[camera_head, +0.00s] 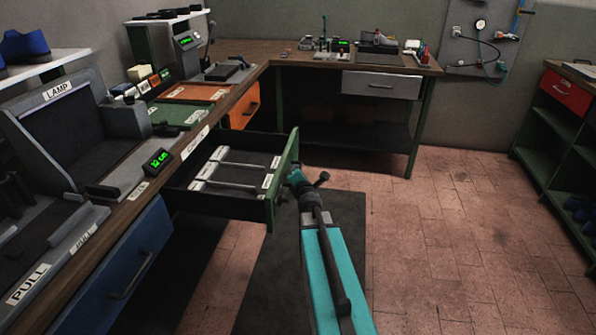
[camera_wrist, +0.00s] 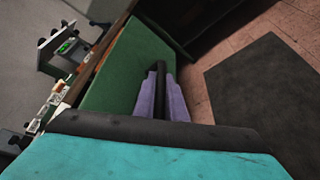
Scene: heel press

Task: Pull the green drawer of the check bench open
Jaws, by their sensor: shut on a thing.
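The green drawer (camera_head: 283,178) stands pulled well out of the check bench (camera_head: 192,138) in the head view. Its front panel (camera_wrist: 130,68) fills the middle of the wrist view. Inside the drawer lie pale labelled holders with two metal rods (camera_head: 232,183). My gripper (camera_head: 296,180) is at the outer face of the drawer front. In the wrist view its purple fingers (camera_wrist: 161,98) are shut on the dark bar handle (camera_wrist: 160,80).
A blue drawer (camera_head: 125,270) at the near left and an orange drawer (camera_head: 244,108) beyond are shut. A dark floor mat (camera_head: 290,285) lies below. The tiled floor (camera_head: 440,225) to the right is clear up to a green shelf (camera_head: 560,130).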

